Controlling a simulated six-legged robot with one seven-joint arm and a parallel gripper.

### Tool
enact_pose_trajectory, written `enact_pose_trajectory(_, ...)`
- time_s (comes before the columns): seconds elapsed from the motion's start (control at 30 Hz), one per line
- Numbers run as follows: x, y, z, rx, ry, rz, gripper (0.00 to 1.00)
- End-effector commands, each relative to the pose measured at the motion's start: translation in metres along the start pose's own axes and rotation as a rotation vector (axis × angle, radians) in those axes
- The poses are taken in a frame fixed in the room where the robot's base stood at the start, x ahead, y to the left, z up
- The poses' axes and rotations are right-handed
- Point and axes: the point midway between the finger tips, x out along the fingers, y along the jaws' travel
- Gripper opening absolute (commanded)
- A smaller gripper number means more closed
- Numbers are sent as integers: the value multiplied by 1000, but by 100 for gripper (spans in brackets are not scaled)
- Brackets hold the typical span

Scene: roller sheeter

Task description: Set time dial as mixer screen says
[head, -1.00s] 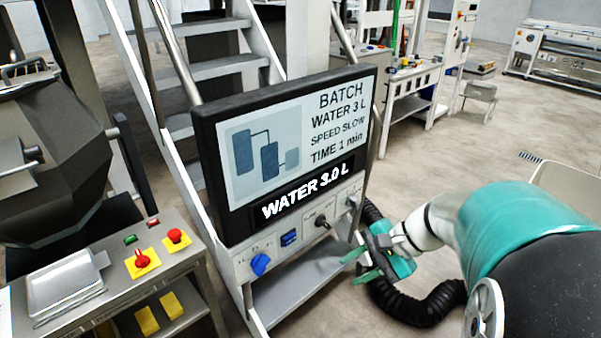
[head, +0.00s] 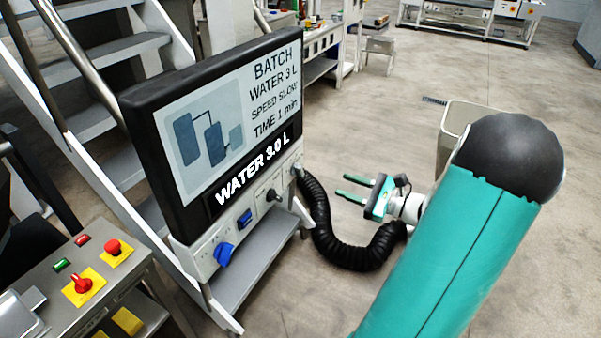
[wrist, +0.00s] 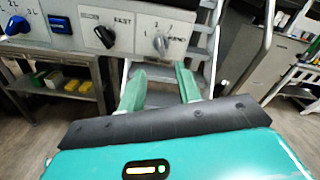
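The mixer screen (head: 228,120) reads BATCH, WATER 3 L, SPEED SLOW, TIME 1 min, with WATER 3.0 L on the strip below. In the wrist view the grey time dial (wrist: 160,43) sits on the right of the white control panel, with small numbers around it; its pointer is too small to read surely. The dark speed dial (wrist: 104,36), beside a FAST label, is to its left, and the blue water dial (wrist: 17,25) is further left. My gripper (head: 342,186) is open and empty, apart from the panel, its fingers (wrist: 160,70) below the time dial in the wrist view.
A black ribbed hose (head: 325,230) curves beside the panel, below my gripper. A metal table (head: 140,255) with red and green controls stands at left. Metal stairs (head: 110,115) rise behind the screen. Floor (head: 390,110) beyond my gripper is clear.

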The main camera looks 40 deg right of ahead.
Motion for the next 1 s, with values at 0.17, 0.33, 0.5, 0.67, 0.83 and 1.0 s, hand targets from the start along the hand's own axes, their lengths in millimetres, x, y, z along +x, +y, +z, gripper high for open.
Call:
enact_pose_trajectory(0.17, 31, 1, 0, 2, -1, 3, 34)
enact_pose_trajectory(0.33, 66, 2, 0, 2, -2, 5, 34)
enact_pose_trajectory(0.5, 99, 4, 1, 1, -2, 6, 34)
enact_pose_trajectory(0.67, 119, 4, 1, 1, -1, 6, 34)
enact_pose_trajectory(0.83, 126, 4, 1, 1, 0, 6, 34)
enact_pose_trajectory(1.0, 126, 4, 1, 1, 0, 6, 34)
